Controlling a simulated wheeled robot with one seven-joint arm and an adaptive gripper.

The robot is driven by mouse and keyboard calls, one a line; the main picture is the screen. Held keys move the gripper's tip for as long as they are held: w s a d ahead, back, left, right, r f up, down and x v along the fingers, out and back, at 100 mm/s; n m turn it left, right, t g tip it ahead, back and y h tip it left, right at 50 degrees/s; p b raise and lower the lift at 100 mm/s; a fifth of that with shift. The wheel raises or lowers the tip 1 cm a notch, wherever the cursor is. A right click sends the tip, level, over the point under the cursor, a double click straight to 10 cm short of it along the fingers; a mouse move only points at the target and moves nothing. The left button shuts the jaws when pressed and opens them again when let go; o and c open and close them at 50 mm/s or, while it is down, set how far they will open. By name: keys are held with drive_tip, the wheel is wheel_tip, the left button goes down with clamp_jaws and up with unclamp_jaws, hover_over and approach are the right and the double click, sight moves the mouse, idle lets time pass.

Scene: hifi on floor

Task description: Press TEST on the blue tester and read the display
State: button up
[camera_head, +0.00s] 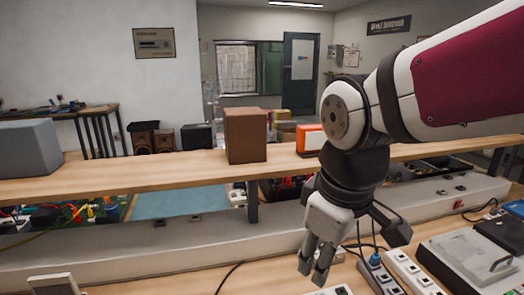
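My gripper (314,272) hangs fingers-down over the front right of the bench. A narrow gap shows between its two fingertips, and I see nothing held there. I cannot make out a blue tester, a TEST button or a display in this view. A plain grey-blue box (28,148) stands on the raised shelf at the far left, with no button or display visible on it. A pale device (54,285) at the bottom left is cut off by the picture edge, so I cannot tell what it is.
The wooden shelf (190,178) crosses above the bench and bears a brown box (245,135) and an orange device (311,140). White power strips (412,272) with a blue plug (375,261) lie right of my gripper. A grey case (470,258) lies farther right. The bench left of my gripper looks mostly clear.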

drive_tip(key=s+d+m+t, duration=0.2)
drive_tip(key=s+d+m, duration=0.7)
drive_tip(key=d, duration=0.1)
drive_tip(key=shift+r+m, duration=0.35)
drive_tip(key=shift+m, duration=0.05)
